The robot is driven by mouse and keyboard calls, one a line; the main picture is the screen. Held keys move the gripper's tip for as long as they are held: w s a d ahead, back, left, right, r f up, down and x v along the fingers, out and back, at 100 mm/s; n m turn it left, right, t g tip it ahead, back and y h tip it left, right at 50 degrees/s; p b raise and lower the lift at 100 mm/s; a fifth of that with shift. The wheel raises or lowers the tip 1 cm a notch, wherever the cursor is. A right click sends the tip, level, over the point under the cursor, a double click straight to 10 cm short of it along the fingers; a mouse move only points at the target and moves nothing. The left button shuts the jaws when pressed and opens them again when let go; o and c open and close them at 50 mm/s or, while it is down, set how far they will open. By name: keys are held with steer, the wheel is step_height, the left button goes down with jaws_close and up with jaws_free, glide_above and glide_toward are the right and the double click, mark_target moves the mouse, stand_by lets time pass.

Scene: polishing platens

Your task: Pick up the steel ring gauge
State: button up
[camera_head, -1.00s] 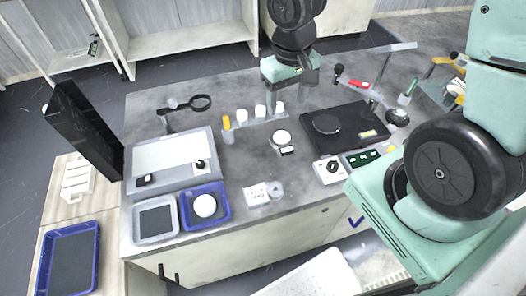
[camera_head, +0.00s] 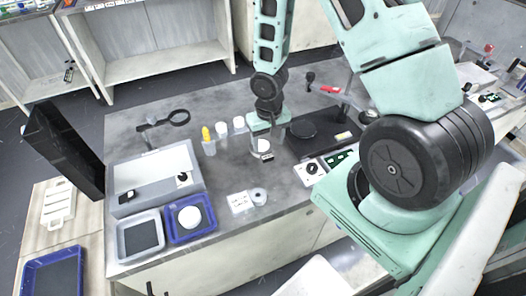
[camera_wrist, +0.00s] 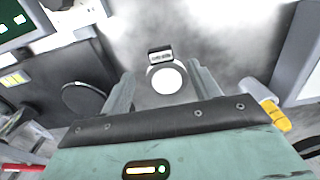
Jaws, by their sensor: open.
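What looks like the steel ring gauge is a round grey-rimmed piece with a bright white face (camera_wrist: 167,78). It lies on the grey bench with a small dark-labelled block touching or close to its edge. In the head view the gauge (camera_head: 263,146) shows partly under my gripper (camera_head: 266,135). In the wrist view my gripper (camera_wrist: 161,80) is open, with one finger on each side of the round piece. The gripper body hides its near side. I cannot tell how far the fingertips are above the bench.
A black plate with a round platen (camera_head: 301,131) is close on the right. A white card (camera_head: 240,203) and a grey ring-shaped piece (camera_head: 259,196) lie nearer the front edge. Blue tray (camera_head: 176,236) at front left.

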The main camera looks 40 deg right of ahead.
mark_target(267, 155)
steer(key=shift+w+f+p, duration=0.2)
steer(key=shift+f, duration=1.35)
steer(key=shift+w+f+p, duration=0.15)
steer(key=shift+f, duration=1.35)
steer(key=c, duration=1.2)
steer(key=shift+r, duration=0.1)
steer(key=shift+r+p, duration=0.65)
steer(key=shift+r, duration=4.95)
